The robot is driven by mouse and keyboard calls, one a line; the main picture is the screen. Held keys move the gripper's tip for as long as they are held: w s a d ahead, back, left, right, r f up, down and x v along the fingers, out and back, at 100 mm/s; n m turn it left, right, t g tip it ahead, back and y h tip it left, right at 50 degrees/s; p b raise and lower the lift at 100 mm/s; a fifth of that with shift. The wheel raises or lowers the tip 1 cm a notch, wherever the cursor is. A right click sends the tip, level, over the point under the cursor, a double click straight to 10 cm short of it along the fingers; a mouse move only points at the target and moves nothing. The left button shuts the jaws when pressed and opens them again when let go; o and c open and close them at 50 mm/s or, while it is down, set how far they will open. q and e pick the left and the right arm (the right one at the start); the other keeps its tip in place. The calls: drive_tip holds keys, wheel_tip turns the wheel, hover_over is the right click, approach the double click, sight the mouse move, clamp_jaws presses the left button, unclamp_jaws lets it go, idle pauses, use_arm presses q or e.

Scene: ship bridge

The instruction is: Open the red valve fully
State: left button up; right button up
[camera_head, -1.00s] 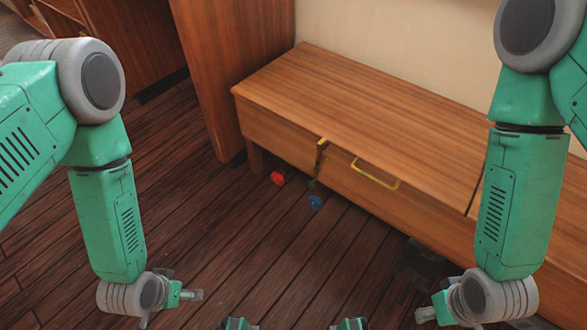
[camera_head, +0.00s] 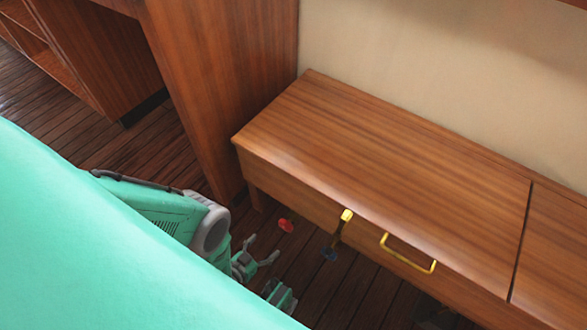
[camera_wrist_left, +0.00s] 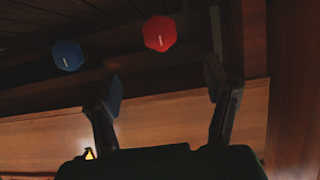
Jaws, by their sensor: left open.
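The red valve (camera_head: 286,225) is a small red knob low beneath the left end of the wooden bench. In the left wrist view the red valve (camera_wrist_left: 159,33) faces me as an angular knob with a pale mark. My left gripper (camera_head: 259,253) is open, low in front of the valve and apart from it. In the wrist view the left gripper's (camera_wrist_left: 164,86) two fingers are spread, with the red valve beyond them, between their lines. Nothing is between the fingers. My right gripper is not in view.
A blue knob (camera_head: 328,254) is right of the red valve; it also shows in the wrist view (camera_wrist_left: 67,55). A yellow-ended lever (camera_head: 346,216) and a yellow handle (camera_head: 408,254) are on the bench (camera_head: 390,165) front. A wooden cabinet panel (camera_head: 225,90) stands left.

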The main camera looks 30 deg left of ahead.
sight(283, 227)
use_arm(q)
drive_tip(key=b+x, duration=0.2)
drive_tip(key=x, duration=0.4)
drive_tip(key=b+x, duration=0.3)
drive_tip(key=x, duration=0.3)
drive_tip(key=shift+a+f+b, duration=0.2)
drive_tip(key=shift+f+b, duration=0.1)
drive_tip(key=shift+w+d, duration=0.15)
drive_tip(key=shift+w, duration=0.2)
drive_tip(key=shift+w+d, duration=0.15)
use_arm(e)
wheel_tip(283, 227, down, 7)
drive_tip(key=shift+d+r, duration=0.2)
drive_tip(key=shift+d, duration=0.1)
use_arm(q)
drive_tip(key=c, duration=1.2)
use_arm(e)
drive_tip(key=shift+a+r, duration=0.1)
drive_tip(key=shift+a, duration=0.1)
